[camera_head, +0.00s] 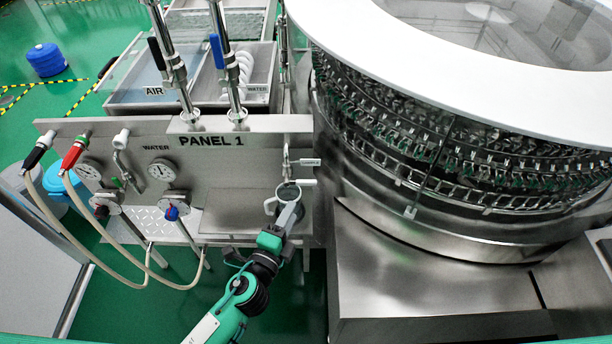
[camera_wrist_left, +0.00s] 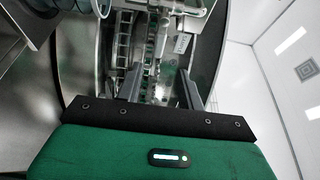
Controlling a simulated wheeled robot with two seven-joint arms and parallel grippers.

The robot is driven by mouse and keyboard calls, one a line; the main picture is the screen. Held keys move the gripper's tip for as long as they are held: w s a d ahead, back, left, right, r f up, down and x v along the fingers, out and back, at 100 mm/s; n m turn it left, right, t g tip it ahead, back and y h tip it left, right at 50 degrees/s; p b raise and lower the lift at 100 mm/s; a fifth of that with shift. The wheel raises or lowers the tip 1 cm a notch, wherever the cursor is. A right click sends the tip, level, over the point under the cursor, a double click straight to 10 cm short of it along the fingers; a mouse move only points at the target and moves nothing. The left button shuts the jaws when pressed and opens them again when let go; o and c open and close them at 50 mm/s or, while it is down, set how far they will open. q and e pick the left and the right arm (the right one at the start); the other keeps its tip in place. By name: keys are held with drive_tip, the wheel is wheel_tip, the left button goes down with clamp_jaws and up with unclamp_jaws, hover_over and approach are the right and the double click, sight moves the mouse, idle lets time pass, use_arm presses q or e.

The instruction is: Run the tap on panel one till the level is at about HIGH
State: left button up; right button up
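Panel one (camera_head: 240,160), a steel panel marked "PANEL 1", stands beside the round washer. Small lever taps (camera_head: 308,162) sit at its right edge, above my left gripper (camera_head: 287,197). The gripper is in front of the panel's lower right, beside a round grey fitting; whether it touches anything is unclear. In the left wrist view my left gripper (camera_wrist_left: 160,88) has its two fingers apart, with nothing clearly held between them. Beyond them are a clear upright tube (camera_wrist_left: 161,45) and a small white label (camera_wrist_left: 182,43), too small to read. No level or HIGH mark is legible. My right gripper is out of view.
The steel washer (camera_head: 430,150) with racks fills the right side. Gauges (camera_head: 162,170), a blue knob (camera_head: 172,212) and hoses (camera_head: 120,255) are on the panel's left. AIR and WATER pipes rise above it. Green floor (camera_head: 290,300) shows below.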

sight(306, 185)
use_arm(q)
drive_tip(key=p+x, duration=0.2)
drive_tip(key=x, duration=1)
drive_tip(key=shift+w+d, duration=0.2)
drive_tip(key=shift+w, duration=0.4)
clamp_jaws()
